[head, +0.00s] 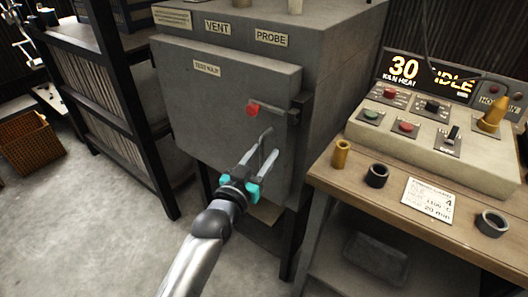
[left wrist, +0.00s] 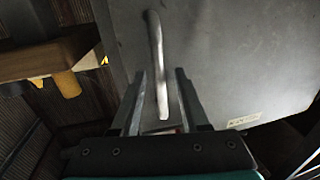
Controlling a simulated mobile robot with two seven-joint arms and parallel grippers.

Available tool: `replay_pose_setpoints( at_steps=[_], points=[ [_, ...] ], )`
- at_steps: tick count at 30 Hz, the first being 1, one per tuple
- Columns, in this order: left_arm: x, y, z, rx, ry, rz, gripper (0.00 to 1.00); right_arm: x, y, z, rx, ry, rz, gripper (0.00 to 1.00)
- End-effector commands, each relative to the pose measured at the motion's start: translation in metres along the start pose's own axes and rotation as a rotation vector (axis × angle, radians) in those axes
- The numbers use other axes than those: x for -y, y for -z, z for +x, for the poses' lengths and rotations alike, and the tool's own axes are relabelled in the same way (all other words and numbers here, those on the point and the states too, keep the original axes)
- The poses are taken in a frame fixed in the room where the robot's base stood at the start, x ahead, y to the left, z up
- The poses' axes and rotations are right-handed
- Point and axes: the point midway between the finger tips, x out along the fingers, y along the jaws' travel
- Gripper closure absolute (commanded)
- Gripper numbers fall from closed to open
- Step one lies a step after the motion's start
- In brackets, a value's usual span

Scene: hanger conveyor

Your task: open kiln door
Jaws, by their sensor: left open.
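The kiln door (head: 225,115) is a grey panel on the front of the grey kiln (head: 335,60), labelled TEST KILN. It appears shut against the kiln body. A red-ended latch (head: 253,108) sticks out near its right edge. A pale metal handle (head: 266,142) stands on the door below the latch. My left gripper (head: 258,168) is open at the handle's lower part. In the left wrist view the handle (left wrist: 157,50) runs down between the two fingers (left wrist: 160,85), with gaps showing at both sides. My right gripper is not in view.
A wooden bench (head: 330,176) with a control panel (head: 430,140) stands close on the right, reading 30 and IDLE. A dark rack (head: 105,110) stands left of the kiln. The floor (head: 85,230) in front of the door is clear apart from my arm.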

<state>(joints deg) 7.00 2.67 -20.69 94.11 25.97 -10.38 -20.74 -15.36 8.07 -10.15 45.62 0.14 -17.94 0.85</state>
Motion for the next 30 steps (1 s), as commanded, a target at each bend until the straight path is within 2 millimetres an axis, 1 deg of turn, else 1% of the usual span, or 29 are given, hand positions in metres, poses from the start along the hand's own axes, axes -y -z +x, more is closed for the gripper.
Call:
replay_pose_setpoints(
  at_steps=[5, 17, 30],
  points=[
    [0.0000, 0.0002, 0.0000, 0.000, 0.000, 0.000, 0.55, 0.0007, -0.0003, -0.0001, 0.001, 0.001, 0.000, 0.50],
    [0.0000, 0.0002, 0.0000, 0.000, 0.000, 0.000, 1.00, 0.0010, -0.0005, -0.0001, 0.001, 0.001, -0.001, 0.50],
    [-0.0002, 0.0003, 0.0001, -0.001, 0.000, 0.001, 1.00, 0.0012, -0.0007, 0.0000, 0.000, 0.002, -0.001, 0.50]
  ],
)
